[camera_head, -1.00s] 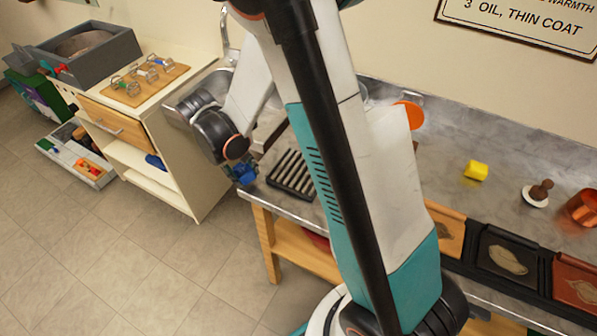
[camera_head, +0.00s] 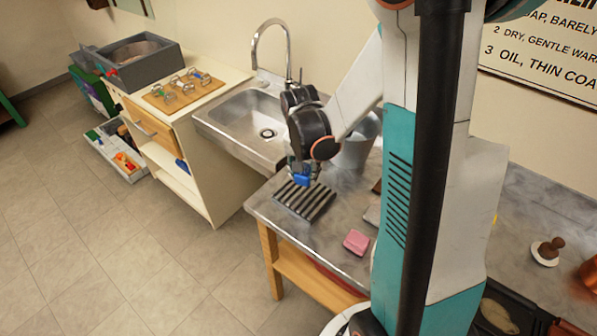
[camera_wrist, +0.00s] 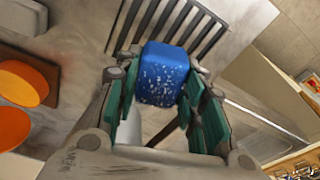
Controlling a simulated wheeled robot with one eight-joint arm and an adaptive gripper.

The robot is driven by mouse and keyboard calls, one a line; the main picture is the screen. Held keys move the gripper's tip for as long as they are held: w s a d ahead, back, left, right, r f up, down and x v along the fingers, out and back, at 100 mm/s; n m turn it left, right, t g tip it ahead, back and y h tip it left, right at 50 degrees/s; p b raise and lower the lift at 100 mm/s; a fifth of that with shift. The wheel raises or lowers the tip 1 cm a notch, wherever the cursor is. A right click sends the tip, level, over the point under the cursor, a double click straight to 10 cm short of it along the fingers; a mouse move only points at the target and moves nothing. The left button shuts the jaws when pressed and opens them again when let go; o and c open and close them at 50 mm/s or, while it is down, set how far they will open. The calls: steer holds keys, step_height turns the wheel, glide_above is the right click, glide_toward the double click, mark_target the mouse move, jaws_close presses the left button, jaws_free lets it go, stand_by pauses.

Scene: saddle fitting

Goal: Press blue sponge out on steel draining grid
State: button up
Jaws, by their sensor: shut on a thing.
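The blue sponge (camera_head: 302,179) is in my gripper (camera_head: 303,170), at the far left end of the steel draining grid (camera_head: 318,211). In the wrist view the white-flecked sponge (camera_wrist: 163,75) sits between the two green-padded fingers (camera_wrist: 160,105), which are shut on it. The dark slats of the grid (camera_wrist: 205,38) show just beyond the sponge there. I cannot tell whether the sponge touches the grid.
The steel sink (camera_head: 240,112) with its tall tap (camera_head: 272,27) lies behind left of the grid. A grey bucket (camera_head: 362,150) stands to the right. A pink block (camera_head: 356,242) lies near the front edge of the grey worktop (camera_head: 310,240). My arm hides the worktop's middle.

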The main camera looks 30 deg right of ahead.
mark_target(305, 192)
steer(key=shift+f+b, duration=1.9)
steer(key=shift+f, duration=0.9)
steer(key=shift+f+b, duration=0.5)
steer(key=shift+b, duration=0.1)
stand_by(0.4)
steer(key=shift+r+p, duration=2.45)
steer(key=shift+r, duration=1.05)
